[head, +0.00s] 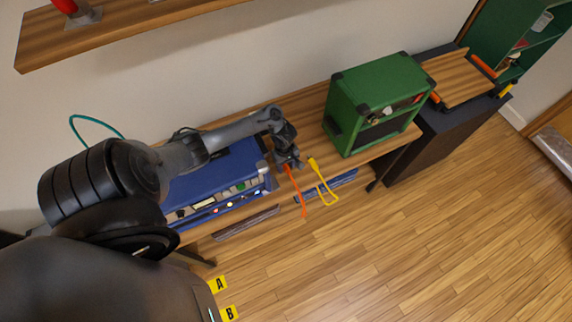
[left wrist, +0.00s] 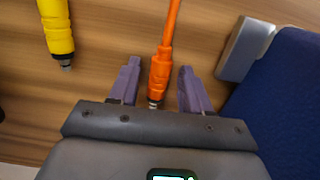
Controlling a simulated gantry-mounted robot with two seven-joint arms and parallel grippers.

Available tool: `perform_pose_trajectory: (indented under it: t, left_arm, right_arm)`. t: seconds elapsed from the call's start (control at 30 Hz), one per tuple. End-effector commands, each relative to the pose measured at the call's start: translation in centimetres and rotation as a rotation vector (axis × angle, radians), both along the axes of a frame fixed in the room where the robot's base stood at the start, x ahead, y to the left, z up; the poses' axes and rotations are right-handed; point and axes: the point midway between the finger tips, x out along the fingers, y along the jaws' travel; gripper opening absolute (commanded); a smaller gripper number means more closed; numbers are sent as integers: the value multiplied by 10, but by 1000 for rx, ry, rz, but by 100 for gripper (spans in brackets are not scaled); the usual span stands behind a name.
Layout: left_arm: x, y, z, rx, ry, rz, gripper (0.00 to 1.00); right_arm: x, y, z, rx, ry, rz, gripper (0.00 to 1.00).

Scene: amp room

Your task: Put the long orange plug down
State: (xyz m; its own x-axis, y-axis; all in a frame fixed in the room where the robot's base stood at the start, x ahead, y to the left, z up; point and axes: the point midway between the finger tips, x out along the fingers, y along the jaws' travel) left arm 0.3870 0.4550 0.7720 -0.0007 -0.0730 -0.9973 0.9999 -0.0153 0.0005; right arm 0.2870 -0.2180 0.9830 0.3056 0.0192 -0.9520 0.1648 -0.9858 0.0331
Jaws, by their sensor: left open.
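The long orange plug (left wrist: 160,72) lies between the two spread fingers of my left gripper (left wrist: 158,84) in the left wrist view, with clear gaps on both sides. Its metal tip points toward the gripper body. The plug seems to rest on the wooden bench top. In the head view my left gripper (head: 289,162) is low over the bench, and the orange cable (head: 296,192) hangs from there over the front edge. The plug itself is mostly hidden by the gripper in that view. My right gripper is not in view.
A yellow plug (left wrist: 56,28) with a yellow cable (head: 326,190) lies beside the orange one. A blue amplifier (head: 220,185) stands left of the gripper, and a green amplifier (head: 375,100) stands right. The wooden bench (head: 312,130) has free room between them.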

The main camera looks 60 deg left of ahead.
Motion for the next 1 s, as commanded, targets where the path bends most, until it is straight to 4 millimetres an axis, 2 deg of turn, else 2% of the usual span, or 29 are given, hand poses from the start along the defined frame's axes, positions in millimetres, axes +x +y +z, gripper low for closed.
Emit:
perform_pose_trajectory:
  t: [0.1,0.27,0.6,0.8,1.0]
  left_arm:
    - [0,1,3,1,0,-1,48]
    - [0,2,23,1,-1,0,48]
    - [0,6,85,1,-1,-1,48]
    - [0,8,112,1,0,-1,48]
    - [2,1,119,10,-18,-50,48]
  right_arm:
    - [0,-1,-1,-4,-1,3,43]
    - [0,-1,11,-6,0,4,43]
    - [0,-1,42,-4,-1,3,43]
    - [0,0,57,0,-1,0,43]
    - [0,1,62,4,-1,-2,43]
